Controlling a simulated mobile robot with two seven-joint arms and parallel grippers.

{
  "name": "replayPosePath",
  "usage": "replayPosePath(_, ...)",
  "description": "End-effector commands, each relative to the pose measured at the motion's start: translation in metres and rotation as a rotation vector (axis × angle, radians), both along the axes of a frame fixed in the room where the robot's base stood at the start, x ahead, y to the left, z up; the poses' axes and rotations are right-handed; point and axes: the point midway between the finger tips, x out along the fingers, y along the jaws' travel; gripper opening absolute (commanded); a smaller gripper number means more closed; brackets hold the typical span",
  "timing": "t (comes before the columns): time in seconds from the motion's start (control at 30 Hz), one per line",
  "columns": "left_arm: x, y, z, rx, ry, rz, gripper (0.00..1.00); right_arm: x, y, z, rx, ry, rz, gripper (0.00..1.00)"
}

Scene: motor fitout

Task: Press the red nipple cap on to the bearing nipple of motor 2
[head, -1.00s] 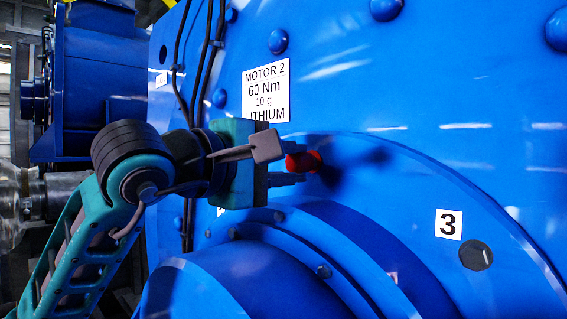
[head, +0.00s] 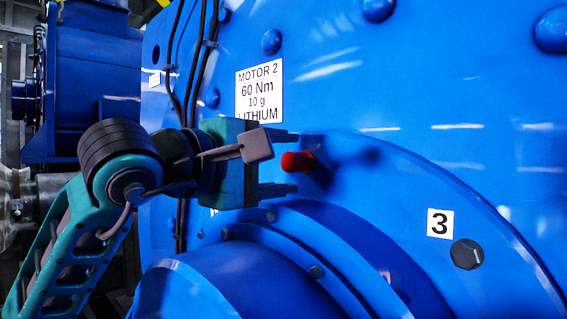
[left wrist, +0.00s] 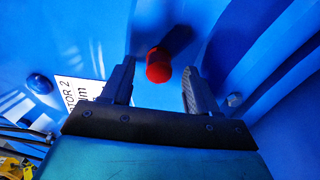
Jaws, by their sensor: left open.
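The red nipple cap (head: 297,161) sticks out from the blue face of motor 2 (head: 330,95), below and right of the label (head: 260,92) reading "MOTOR 2, 60 Nm, 10 g, LITHIUM". The bearing nipple itself is hidden, apparently behind the cap. My left gripper (head: 283,163) is open and empty, its fingers pointing at the motor face just left of the cap. In the left wrist view the cap (left wrist: 159,66) shows just beyond and between the two spread fingers (left wrist: 157,90), touching neither that I can see. My right gripper is not in view.
A round blue housing (head: 225,285) bulges out below the gripper. A "3" label (head: 440,223) and a dark hex plug (head: 467,254) are at the right. Black cables (head: 190,70) run down the motor at the left. The space right of the cap is clear.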

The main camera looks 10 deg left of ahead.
Motion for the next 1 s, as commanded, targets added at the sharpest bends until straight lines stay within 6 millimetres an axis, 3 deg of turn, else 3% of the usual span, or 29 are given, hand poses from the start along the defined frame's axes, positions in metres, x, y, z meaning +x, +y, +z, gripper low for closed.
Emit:
replayPosePath(0.5,-0.085,0.058,0.003,0.002,-0.003,0.006,0.59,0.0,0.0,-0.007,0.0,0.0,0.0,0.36)
replayPosePath(0.7,-0.098,0.066,0.004,0.0,-0.001,0.003,0.59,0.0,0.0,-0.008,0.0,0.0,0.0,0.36)
replayPosePath(1.0,-0.1,0.066,0.004,0.0,-0.001,0.002,0.59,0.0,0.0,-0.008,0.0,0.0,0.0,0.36)
